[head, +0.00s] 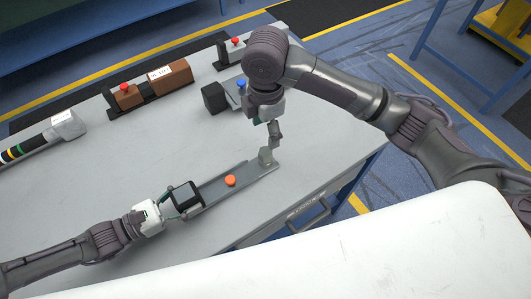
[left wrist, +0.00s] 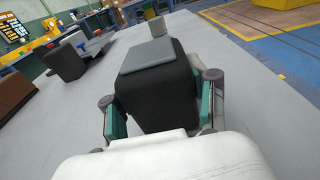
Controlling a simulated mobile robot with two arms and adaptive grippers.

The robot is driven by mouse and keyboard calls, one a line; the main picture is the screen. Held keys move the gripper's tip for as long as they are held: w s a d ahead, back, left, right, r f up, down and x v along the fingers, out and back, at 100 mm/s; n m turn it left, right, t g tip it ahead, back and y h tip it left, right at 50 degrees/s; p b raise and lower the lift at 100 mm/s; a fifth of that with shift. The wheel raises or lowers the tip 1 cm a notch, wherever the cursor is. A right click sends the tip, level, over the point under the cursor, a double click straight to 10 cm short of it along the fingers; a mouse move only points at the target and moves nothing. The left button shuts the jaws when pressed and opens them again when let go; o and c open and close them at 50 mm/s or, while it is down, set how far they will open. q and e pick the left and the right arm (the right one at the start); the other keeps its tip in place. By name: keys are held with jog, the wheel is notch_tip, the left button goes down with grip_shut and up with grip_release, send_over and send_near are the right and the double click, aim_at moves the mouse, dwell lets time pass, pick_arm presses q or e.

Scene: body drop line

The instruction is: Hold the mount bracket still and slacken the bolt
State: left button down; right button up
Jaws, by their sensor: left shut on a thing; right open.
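The mount bracket is a long grey channel (head: 212,189) lying on the grey table, with a black block (head: 185,195) at its left end. An orange round bolt head (head: 230,180) sits midway along it, and a small grey upright piece (head: 266,157) stands at its right end. My left gripper (head: 168,207) is shut on the black block, which also shows between its teal pads in the left wrist view (left wrist: 155,95). My right gripper (head: 273,130) is open, points down and hangs just above the grey upright piece, right of the bolt head.
Behind stand a black block with a blue knob (head: 241,83), a red-knobbed unit (head: 235,42) and a brown block with a red knob (head: 128,96). A striped cylinder tool (head: 30,145) lies at the left. The table (head: 120,165) is bare between them.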

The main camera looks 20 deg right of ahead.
pick_arm(q)
jog(key=shift+s+a+f, duration=0.15)
jog(key=shift+s+f, duration=0.05)
jog(key=shift+f, duration=0.25)
jog(key=c, duration=0.8)
grip_release()
jog(key=o, duration=0.5)
jog(key=shift+w+r, duration=0.1)
jog(key=shift+o, duration=0.3)
jog(key=shift+r, duration=0.1)
pick_arm(e)
notch_tip(320, 180, up, 2)
jog(key=shift+r, duration=0.1)
pick_arm(q)
jog(key=shift+r, duration=0.1)
jog(key=v, duration=1.1)
jog(key=shift+a+r, duration=0.1)
jog(key=shift+a, duration=0.3)
jog(key=shift+s, duration=0.25)
